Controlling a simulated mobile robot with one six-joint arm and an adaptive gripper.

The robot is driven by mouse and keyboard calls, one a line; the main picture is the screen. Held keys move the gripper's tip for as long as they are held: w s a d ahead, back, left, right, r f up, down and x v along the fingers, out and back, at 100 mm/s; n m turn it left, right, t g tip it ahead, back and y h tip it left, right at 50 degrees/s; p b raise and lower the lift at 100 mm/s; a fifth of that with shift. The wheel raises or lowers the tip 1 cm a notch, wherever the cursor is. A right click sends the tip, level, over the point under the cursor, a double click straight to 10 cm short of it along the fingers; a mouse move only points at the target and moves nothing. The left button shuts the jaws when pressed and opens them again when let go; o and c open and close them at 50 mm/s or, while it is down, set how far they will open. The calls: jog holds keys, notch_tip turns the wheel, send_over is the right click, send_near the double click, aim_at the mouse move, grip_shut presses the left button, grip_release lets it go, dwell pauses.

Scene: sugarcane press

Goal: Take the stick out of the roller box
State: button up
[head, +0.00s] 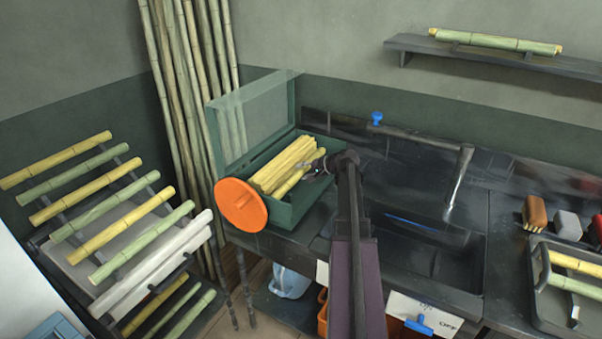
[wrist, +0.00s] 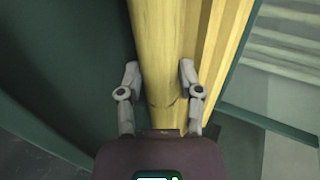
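The roller box is the dark green box (head: 298,211) on the counter, its see-through lid (head: 257,112) raised. Several yellow sticks or rollers (head: 277,165) lie close together in it. My gripper (head: 316,167) is at the right side of the box, over the rightmost yellow stick. In the wrist view my gripper (wrist: 160,76) has one finger on each side of a yellow stick (wrist: 158,45). Both fingers lie very close to its sides; whether they press on it I cannot tell. The stick's near end is partly hidden by my gripper's body.
An orange round disc (head: 241,205) stands against the box's front left. A rack of yellow and green canes (head: 98,207) stands at left, tall canes (head: 192,90) behind. A sink (head: 432,250) is right of the box, and a tray (head: 539,298) stands at far right.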

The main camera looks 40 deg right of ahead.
jog(key=shift+r, duration=0.15)
grip_shut()
notch_tip(320, 180, up, 10)
jog(key=p, duration=1)
dwell(0.6)
